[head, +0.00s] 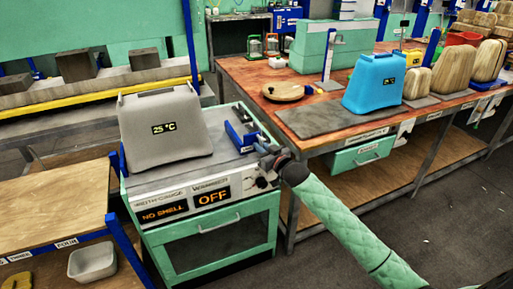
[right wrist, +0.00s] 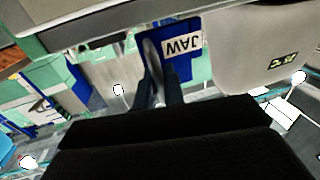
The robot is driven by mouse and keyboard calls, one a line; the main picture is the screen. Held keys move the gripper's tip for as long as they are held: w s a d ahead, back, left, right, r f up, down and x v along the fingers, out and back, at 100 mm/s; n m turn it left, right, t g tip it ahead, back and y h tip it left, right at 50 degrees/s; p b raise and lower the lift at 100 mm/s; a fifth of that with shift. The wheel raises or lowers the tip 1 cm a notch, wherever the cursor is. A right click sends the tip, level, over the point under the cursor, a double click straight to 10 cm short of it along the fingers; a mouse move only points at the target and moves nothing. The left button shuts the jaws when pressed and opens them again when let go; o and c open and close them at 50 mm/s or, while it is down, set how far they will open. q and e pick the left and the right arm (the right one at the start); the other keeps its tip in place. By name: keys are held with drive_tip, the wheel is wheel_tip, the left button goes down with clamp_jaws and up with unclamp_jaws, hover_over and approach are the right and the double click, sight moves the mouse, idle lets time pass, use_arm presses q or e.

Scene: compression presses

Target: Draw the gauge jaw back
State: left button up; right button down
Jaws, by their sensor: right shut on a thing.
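The gauge jaw (head: 240,136) is a blue bracket on the right part of the gauge top. In the right wrist view the blue jaw (right wrist: 182,64) carries a white "JAW" label. My right gripper (head: 268,160) is at the jaw's near right side, its dark fingers (right wrist: 160,92) closed around a thin grey part of it. The gauge (head: 228,203) has displays reading "NO SHELL" and "OFF". A grey shell (head: 165,128) marked 25 °C stands upright on the gauge, left of the jaw. My left gripper is out of view.
A wooden bench (head: 240,72) stands behind and to the right, holding a blue shell (head: 374,84) and several tan ones. A lower wooden table (head: 55,207) and a white bin (head: 92,262) are at the left. The floor (head: 440,215) at the right is clear.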

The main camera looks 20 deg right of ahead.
drive_tip(key=shift+d, duration=0.2)
drive_tip(key=c, duration=1.6)
unclamp_jaws()
drive_tip(key=shift+d, duration=0.1)
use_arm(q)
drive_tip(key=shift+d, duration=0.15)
use_arm(e)
drive_tip(key=shift+d, duration=0.1)
drive_tip(key=shift+s, duration=0.1)
